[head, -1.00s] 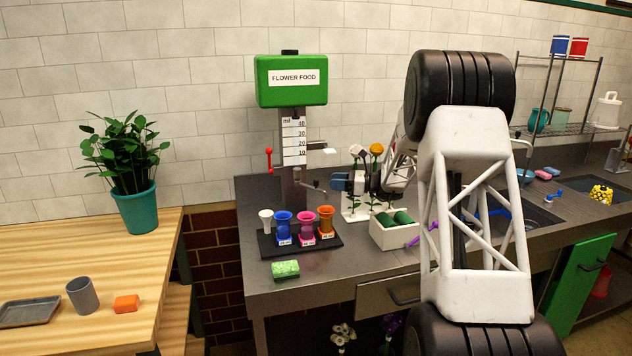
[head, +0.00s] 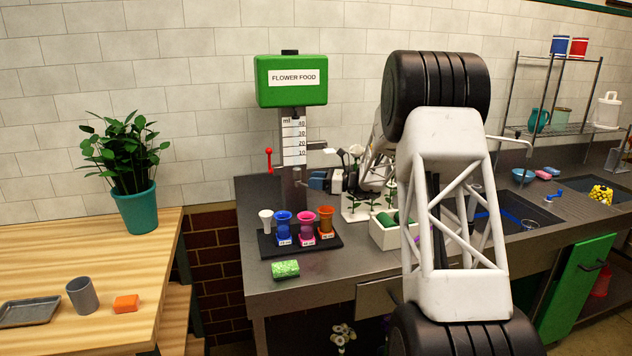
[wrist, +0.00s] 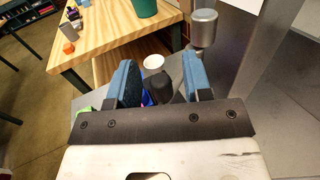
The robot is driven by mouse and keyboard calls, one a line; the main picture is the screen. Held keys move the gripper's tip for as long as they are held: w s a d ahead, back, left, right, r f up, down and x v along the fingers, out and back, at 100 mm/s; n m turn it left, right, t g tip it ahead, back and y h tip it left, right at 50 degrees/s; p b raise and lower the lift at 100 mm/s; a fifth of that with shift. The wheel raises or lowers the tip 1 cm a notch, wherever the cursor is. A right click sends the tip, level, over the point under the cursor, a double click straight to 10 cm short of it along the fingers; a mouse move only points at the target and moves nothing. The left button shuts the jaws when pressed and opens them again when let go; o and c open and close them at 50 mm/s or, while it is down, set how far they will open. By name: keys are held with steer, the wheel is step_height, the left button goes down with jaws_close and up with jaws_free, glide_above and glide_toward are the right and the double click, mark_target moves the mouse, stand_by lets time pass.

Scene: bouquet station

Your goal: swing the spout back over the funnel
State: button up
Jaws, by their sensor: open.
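The green flower food dispenser (head: 291,80) stands on a grey post at the back of the counter. Its spout is mostly hidden beside my gripper in the head view. In the wrist view a dark rounded piece, seemingly the spout's end (wrist: 160,88), lies between my open blue fingers, with gaps visible beside it. My gripper (head: 318,180) is at spout height, just right of the post; its fingers also show in the wrist view (wrist: 160,85). The white funnel (head: 265,215) is at the left end of the black rack, lower and left of my gripper; its rim (wrist: 153,62) shows beyond the dark piece.
Blue (head: 283,224), magenta (head: 307,224) and orange (head: 326,220) cups stand in the black rack (head: 270,248). A red lever (head: 269,160) is left of the post. A green sponge (head: 285,269) lies in front. A white box (head: 388,237) and flower stand (head: 352,208) are to the right.

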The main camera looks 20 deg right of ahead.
jaws_close()
steer(key=shift+a, duration=0.1)
stand_by(0.4)
steer(key=s+a+m+t+h, duration=0.1)
steer(key=a+m+t+h, duration=0.6)
steer(key=m+t+h, duration=0.3)
steer(key=shift+a+m+h, duration=0.25)
steer(key=shift+m+h, duration=0.25)
steer(key=shift+h, duration=1)
